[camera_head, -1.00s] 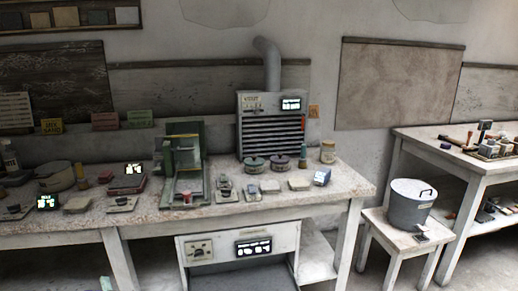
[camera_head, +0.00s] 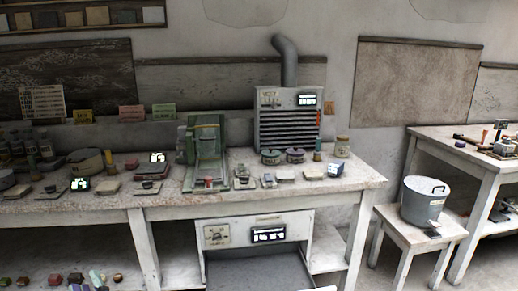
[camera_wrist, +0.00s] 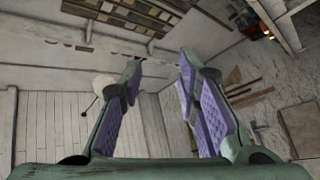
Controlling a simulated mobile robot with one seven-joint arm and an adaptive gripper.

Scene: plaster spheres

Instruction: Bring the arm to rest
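My gripper (camera_wrist: 158,80) shows in the wrist view with its two green fingers and purple pads spread apart. Nothing is between the pads, so it is open and empty. Beyond the fingers, the wrist view shows a plank wall (camera_wrist: 75,130), a plaster wall and shelving high up, at a tilted angle. My gripper touches nothing that I can see. The head view does not show my arm or gripper.
A long workbench (camera_head: 350,188) holds a green machine (camera_head: 205,150), a vented metal unit (camera_head: 287,125) with a flue pipe and several small items. Another table (camera_head: 460,155) stands at right.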

